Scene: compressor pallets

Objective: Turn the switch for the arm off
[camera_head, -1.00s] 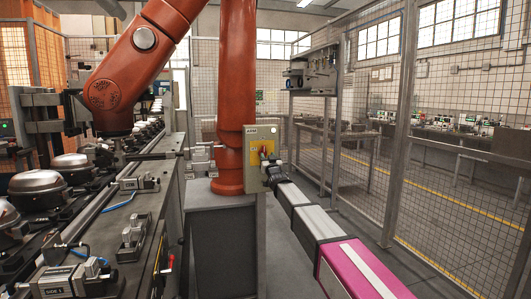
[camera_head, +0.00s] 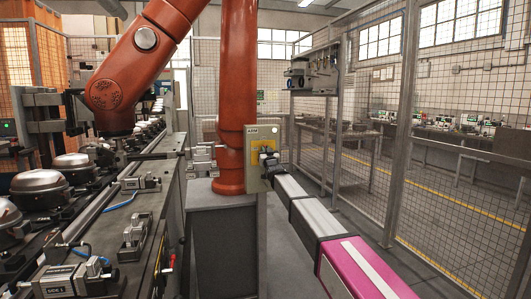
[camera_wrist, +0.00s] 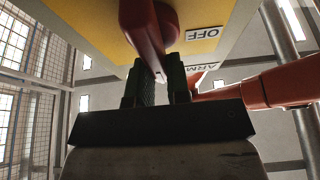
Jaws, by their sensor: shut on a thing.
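The switch is on a beige box (camera_head: 255,178) mounted by the orange robot arm's base, with an "ARM" label on top. In the wrist view its red handle (camera_wrist: 147,30) stands out from a yellow plate (camera_wrist: 95,20). An "OFF" label (camera_wrist: 203,34) shows upside down to the right of the handle. My gripper (camera_wrist: 162,78) is shut on the handle's end, one dark finger on each side.
The large orange robot arm (camera_head: 237,80) stands just behind the box on a grey pedestal (camera_head: 225,240). A conveyor (camera_head: 95,220) with compressors and metal fixtures runs along the left. A wire mesh fence (camera_head: 350,190) stands on the right. Grey floor shows between fence and pedestal.

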